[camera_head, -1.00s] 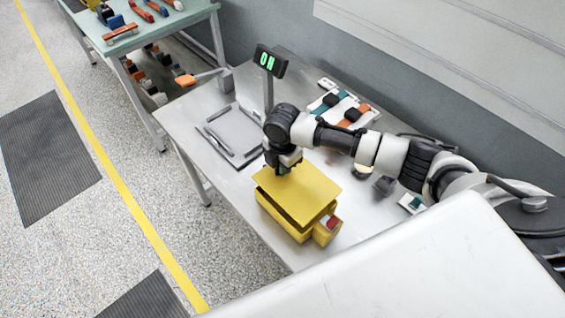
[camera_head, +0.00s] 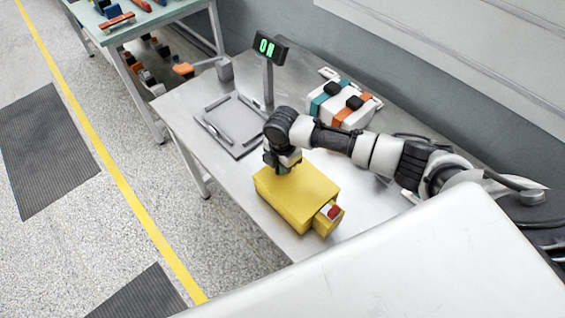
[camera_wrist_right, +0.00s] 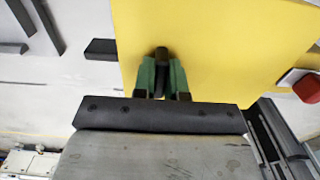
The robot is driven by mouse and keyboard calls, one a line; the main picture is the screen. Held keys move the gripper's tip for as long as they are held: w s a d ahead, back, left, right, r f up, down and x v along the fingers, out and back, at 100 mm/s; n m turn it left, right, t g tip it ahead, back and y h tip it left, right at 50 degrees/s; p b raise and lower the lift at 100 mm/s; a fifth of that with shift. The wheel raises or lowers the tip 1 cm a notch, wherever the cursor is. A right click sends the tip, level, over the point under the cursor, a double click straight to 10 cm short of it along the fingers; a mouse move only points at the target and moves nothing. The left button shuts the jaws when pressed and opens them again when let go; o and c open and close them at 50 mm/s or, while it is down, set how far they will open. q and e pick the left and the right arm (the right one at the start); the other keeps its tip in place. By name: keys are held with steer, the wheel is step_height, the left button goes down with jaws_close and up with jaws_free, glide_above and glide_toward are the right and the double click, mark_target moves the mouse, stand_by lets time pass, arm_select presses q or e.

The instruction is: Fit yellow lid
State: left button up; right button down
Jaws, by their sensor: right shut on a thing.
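The yellow lid (camera_head: 302,184) lies flat over the yellow box (camera_head: 284,209) on the metal table. No gap shows between lid and box in the head view. My right gripper (camera_head: 284,168) is above the lid's far left part, shut on the lid's dark knob. In the right wrist view the green-padded fingers (camera_wrist_right: 162,80) close on the knob (camera_wrist_right: 161,54), with the yellow lid (camera_wrist_right: 225,40) spread out beyond. The red button (camera_head: 334,212) sits on a small yellow block at the box's right end. My left gripper is not in view.
A grey tray with raised edge bars (camera_head: 235,122) lies left of the box. A post with a green "ON" display (camera_head: 267,47) stands behind. White units with teal and orange bands (camera_head: 342,103) are at the back. The front table edge is close to the box.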

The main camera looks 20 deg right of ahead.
steer(key=c, duration=1.1)
jaws_free()
step_height(320, 180, up, 11)
steer(key=b, duration=0.1)
steer(key=shift+b, duration=0.35)
steer(key=shift+f, duration=0.1)
